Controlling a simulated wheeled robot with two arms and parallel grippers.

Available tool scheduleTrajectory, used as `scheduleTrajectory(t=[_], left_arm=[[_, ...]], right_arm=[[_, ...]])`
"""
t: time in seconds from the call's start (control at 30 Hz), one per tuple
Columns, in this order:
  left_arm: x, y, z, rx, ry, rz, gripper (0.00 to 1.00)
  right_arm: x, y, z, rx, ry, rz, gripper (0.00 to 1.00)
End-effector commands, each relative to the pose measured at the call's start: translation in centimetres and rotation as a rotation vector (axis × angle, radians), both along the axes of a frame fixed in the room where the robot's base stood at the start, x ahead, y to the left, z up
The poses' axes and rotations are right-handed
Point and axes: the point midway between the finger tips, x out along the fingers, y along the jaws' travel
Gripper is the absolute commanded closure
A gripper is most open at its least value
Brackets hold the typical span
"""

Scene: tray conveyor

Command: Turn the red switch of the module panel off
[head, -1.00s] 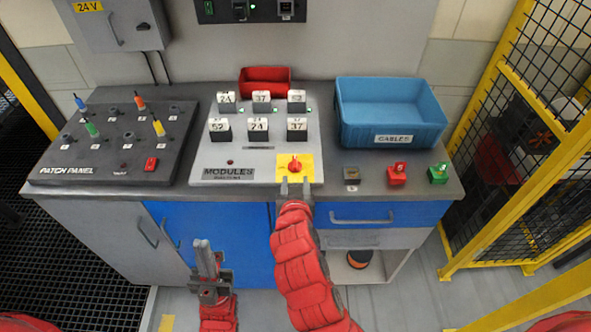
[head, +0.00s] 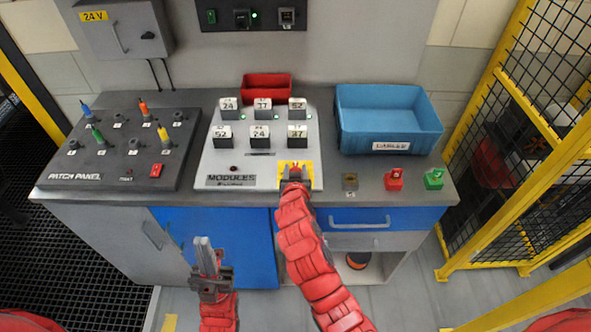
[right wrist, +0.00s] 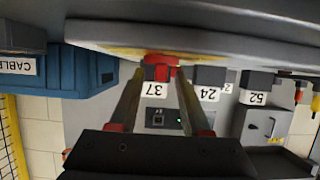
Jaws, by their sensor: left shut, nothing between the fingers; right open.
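The module panel (head: 215,165) is a light plate on the bench with several numbered black modules on it. Its red switch (head: 295,165) sits on a yellow patch at the lower right corner, mostly hidden by my right gripper (head: 295,176) in the head view. In the right wrist view, upside down, the red switch (right wrist: 160,60) shows at the tips of the open right gripper (right wrist: 160,82), between the two fingers; whether they touch it I cannot tell. My left gripper (head: 206,252) is shut and empty, in front of the blue cabinet door.
A patch panel (head: 110,165) with coloured plugs and a red switch (head: 156,170) stands at left. A blue cables bin (head: 392,146), a red bin (head: 267,88) and small grey, red and green blocks (head: 433,180) are on the bench. A yellow fence (head: 490,215) bounds the right.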

Motion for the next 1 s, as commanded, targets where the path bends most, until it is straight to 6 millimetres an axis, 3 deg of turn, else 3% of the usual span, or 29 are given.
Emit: scheduleTrajectory(t=[0.07,0.33,0.73,1.0], left_arm=[[0.0,0.0,0.0,0.0,0.0,0.0,1.0],[0.0,0.0,0.0,0.0,0.0,0.0,1.0],[0.0,0.0,0.4,0.0,0.0,0.0,1.0],[0.0,0.0,3.2,0.0,0.0,0.0,1.0]], right_arm=[[0.0,0.0,0.0,0.0,0.0,0.0,0.53],[0.0,0.0,0.0,0.0,0.0,0.0,0.99],[-0.1,-0.1,0.1,-0.001,0.001,0.009,1.0],[-0.1,-0.4,0.5,-0.002,0.005,0.106,1.0]])
